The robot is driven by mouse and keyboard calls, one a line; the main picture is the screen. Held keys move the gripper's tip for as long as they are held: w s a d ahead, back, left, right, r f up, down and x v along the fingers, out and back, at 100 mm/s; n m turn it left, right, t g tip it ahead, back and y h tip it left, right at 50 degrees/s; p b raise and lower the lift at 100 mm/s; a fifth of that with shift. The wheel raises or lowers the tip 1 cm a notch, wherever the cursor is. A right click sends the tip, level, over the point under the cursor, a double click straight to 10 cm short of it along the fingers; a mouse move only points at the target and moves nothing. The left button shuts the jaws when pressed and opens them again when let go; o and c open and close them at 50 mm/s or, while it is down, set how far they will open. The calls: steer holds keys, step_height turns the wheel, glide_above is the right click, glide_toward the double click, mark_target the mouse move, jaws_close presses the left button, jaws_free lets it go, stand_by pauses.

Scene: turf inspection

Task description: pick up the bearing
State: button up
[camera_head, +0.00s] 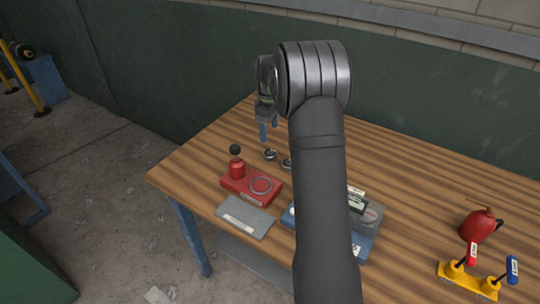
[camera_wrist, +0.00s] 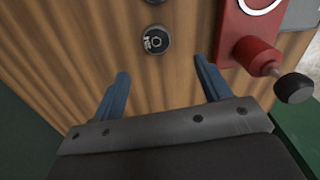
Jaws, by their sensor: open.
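A small round metal bearing (camera_wrist: 155,40) with a dark centre and a pale label lies flat on the wooden table. In the wrist view it is just beyond my gripper's fingertips, roughly centred between them. A second similar round part is cut off at that view's top edge. In the head view two such round parts, a left one (camera_head: 270,154) and a right one (camera_head: 287,163), lie side by side; my arm partly covers the right one. My gripper (camera_wrist: 161,67) has two blue fingers spread wide with nothing between them. In the head view its fingers (camera_head: 264,132) are above and behind the parts.
A red press with a black knob (camera_head: 237,169) stands near the parts, right of my gripper in the wrist view (camera_wrist: 258,57). A grey plate (camera_head: 245,216) and a blue tray (camera_head: 362,249) are in front. A red oil can (camera_head: 478,226) stands far right.

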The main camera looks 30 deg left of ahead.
mark_target(270, 152)
steer(key=f, duration=1)
steer(key=shift+w+f, duration=0.3)
steer(key=shift+c, duration=0.4)
steer(key=shift+r, duration=0.1)
steer(key=c, duration=1.1)
